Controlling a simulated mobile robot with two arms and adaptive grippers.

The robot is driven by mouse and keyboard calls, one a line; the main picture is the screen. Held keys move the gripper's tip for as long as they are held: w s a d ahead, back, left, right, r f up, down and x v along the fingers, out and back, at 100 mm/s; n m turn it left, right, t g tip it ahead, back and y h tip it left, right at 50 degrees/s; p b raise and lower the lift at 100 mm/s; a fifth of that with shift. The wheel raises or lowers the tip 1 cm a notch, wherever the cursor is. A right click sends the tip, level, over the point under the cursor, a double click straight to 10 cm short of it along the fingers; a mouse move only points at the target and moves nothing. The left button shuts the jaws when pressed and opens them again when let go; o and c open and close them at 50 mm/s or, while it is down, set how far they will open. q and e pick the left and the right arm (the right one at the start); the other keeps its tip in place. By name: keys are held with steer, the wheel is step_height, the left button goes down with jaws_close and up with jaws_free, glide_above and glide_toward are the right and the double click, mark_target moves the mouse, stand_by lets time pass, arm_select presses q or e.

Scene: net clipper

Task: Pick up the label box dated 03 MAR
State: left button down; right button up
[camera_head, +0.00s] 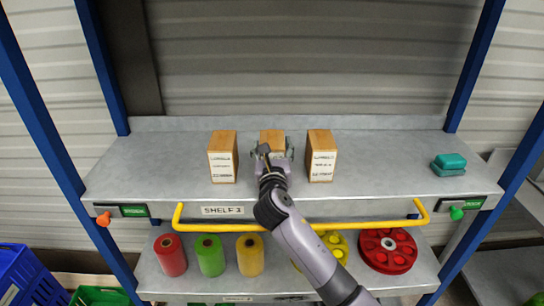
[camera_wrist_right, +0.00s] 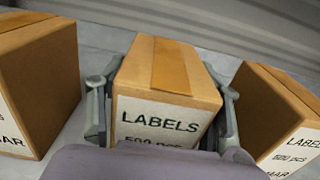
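Three tan label boxes stand in a row on the upper shelf (camera_head: 370,175): a left box (camera_head: 222,155), a middle box (camera_head: 272,135) and a right box (camera_head: 321,155). My right gripper (camera_head: 272,152) is at the middle box, with one finger along each side. In the right wrist view the middle box (camera_wrist_right: 165,80) sits between the fingers of the right gripper (camera_wrist_right: 165,100), very close to both; firm contact is unclear. Its "LABELS" line shows, but its date is hidden. My left gripper is out of view.
A yellow rail (camera_head: 350,225) runs along the shelf's front edge, under my right arm. A teal item (camera_head: 449,164) lies at the shelf's right. Spools (camera_head: 210,255) and a red reel (camera_head: 388,250) stand on the lower shelf.

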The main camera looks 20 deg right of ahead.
steer(key=c, duration=0.9)
steer(key=shift+c, duration=0.5)
steer(key=shift+r, duration=0.15)
